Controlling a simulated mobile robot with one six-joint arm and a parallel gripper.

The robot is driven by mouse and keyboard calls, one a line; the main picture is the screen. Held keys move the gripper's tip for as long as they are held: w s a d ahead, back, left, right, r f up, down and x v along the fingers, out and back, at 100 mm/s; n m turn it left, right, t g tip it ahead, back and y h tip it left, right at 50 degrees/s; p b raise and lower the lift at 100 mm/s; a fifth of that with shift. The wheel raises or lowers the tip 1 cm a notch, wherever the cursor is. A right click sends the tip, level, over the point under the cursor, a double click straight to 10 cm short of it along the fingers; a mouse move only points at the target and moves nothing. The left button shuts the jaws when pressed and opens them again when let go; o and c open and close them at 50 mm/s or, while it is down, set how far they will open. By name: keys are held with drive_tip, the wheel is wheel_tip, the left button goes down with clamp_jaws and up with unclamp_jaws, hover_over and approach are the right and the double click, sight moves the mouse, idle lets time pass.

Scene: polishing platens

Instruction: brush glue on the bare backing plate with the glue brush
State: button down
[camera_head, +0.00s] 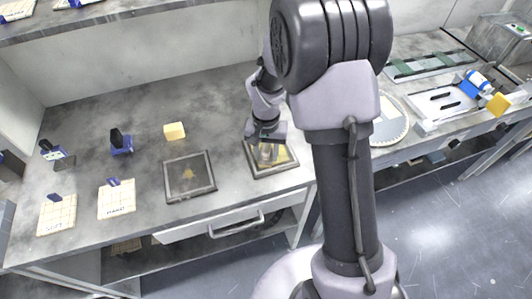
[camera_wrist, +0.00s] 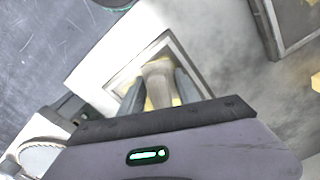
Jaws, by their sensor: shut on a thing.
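My gripper (camera_head: 266,147) is over a dark-framed plate (camera_head: 275,172) near the bench's front edge. In the wrist view, its two fingers (camera_wrist: 159,84) are shut on a pale, beige thing that looks like the glue brush (camera_wrist: 158,69). The fingers hide part of the brush, and I cannot tell whether its end touches the plate. The frame of this plate also shows in the wrist view (camera_wrist: 137,59). Yellowish patches show on the plate around the brush. A second dark-framed plate (camera_head: 190,172) lies to the left, with a small yellowish mark in its middle.
A yellow block (camera_head: 174,131) stands behind the second plate. Two pale tiles, one lettered SOFT (camera_head: 57,216) and one HARD (camera_head: 116,202), lie at the left. Blue and black tools (camera_head: 121,142) stand behind them. A round pale disc (camera_head: 390,122) is right of my arm.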

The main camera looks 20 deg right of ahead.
drive_tip(key=shift+s+r+p, duration=0.15)
drive_tip(key=shift+s+p, duration=0.15)
drive_tip(key=shift+p, duration=0.15)
wheel_tip(320, 180, up, 8)
drive_tip(key=p, duration=0.5)
drive_tip(key=shift+w, duration=0.15)
